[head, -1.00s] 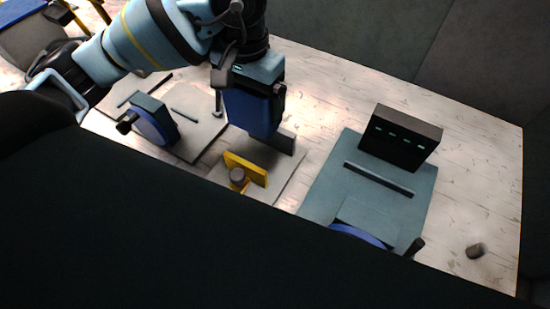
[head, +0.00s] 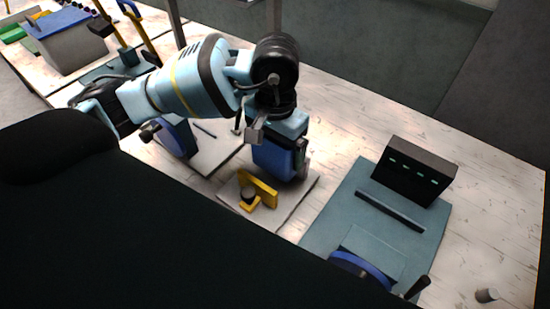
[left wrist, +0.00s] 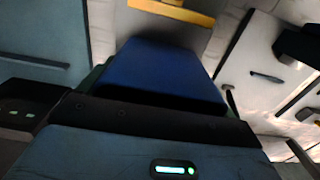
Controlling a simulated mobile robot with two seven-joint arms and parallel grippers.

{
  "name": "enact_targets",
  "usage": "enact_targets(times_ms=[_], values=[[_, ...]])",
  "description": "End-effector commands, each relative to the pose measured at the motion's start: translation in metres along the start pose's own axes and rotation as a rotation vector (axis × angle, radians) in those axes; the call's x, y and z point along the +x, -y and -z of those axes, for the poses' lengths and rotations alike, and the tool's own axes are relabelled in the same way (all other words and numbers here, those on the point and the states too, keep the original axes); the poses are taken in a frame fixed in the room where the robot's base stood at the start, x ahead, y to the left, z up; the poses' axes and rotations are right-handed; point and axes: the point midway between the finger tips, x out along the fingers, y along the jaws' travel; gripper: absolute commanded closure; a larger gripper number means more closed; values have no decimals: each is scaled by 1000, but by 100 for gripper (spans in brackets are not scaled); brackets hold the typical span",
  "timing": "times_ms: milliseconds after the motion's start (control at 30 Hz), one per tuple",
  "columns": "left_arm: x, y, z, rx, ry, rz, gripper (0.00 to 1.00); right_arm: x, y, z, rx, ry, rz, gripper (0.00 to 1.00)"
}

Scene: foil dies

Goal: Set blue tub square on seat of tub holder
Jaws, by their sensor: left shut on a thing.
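My left gripper (head: 281,138) is shut on the blue tub (head: 273,160) and points down. The tub is over the tub holder (head: 292,205), a pale grey plate with a yellow clamp piece (head: 260,188) and a grey upright block, mostly hidden beside the tub. The tub looks close behind the yellow piece; I cannot tell whether it touches the seat, which it hides. In the left wrist view the tub (left wrist: 160,72) fills the middle below my gripper, with the yellow piece (left wrist: 172,10) at the top edge. My right gripper is not in view.
A teal station (head: 330,222) with a black box (head: 415,170) and a blue disc (head: 360,271) stands on the right. A small grey cylinder (head: 486,295) lies at lower right. My dark body hides the front.

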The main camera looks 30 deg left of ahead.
Motion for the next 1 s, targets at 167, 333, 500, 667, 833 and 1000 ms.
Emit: enact_targets(times_ms=[167,333,500,667,833,1000], values=[[3,0,0,-1,0,0,32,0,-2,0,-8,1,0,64],[17,0,-1,-1,2,0,32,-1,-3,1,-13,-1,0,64],[38,0,0,-1,0,1,32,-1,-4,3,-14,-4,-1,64],[40,0,0,0,-1,1,32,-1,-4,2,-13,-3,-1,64],[42,0,0,0,0,1,32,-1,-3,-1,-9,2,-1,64],[44,0,0,0,0,1,0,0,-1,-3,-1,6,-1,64]])
